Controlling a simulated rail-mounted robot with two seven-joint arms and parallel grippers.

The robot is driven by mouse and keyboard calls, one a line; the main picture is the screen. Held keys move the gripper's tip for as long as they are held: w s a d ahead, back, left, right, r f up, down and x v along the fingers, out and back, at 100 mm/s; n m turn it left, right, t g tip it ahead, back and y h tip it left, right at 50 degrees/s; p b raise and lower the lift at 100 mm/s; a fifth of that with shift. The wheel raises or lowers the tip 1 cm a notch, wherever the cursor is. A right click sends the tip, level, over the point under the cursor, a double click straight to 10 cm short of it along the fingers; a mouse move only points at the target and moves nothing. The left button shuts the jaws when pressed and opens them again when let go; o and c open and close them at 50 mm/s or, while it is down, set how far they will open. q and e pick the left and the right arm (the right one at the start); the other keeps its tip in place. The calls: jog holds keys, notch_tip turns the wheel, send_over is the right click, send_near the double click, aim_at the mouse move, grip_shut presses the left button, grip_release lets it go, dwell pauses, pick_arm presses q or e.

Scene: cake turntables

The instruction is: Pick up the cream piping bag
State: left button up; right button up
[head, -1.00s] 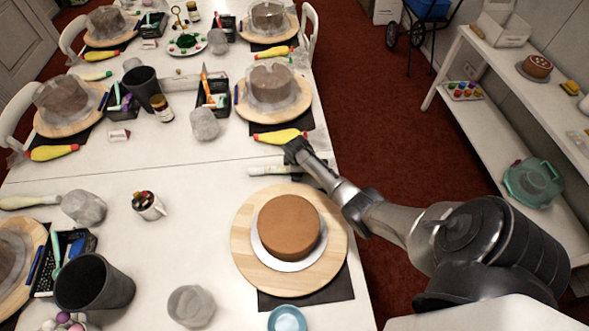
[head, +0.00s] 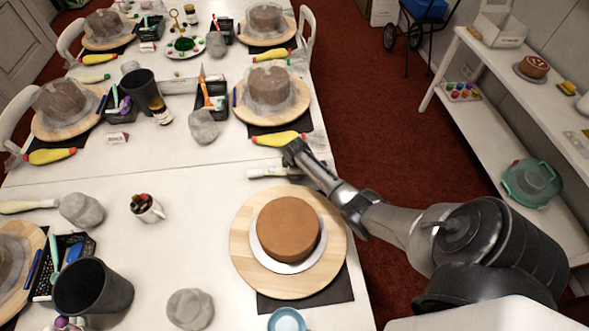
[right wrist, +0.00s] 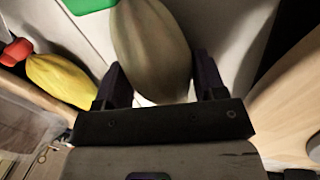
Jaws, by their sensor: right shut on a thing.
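The cream piping bag (head: 268,173) lies on the white table just behind the brown cake (head: 287,228). My right gripper (head: 293,158) is at its right part in the head view, with the far end partly hidden by my arm. In the right wrist view the pale, rounded bag (right wrist: 152,50) lies between the two dark fingers of the gripper (right wrist: 155,88), which is shut on it. The bag still appears at table level. My left gripper is in neither view.
A yellow piping bag (head: 279,138) lies just behind my right gripper and also shows in the right wrist view (right wrist: 60,80). The cake stands on a wooden turntable (head: 246,262) in front. The table left of the cream bag is clear.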

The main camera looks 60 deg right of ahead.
jog(key=v, duration=0.2)
jog(key=d+p+v, duration=0.1)
jog(key=v, duration=0.1)
jog(key=shift+s+r+p, duration=0.1)
jog(key=shift+r+p, duration=0.2)
jog(key=shift+r, duration=0.1)
jog(key=s+d+r+p, duration=0.1)
jog(key=s+r+p, duration=0.1)
jog(key=s+r, duration=0.4)
jog(key=s, duration=0.4)
jog(key=shift+s+d, duration=0.3)
jog(key=shift+s, duration=0.05)
jog(key=shift+r, duration=0.1)
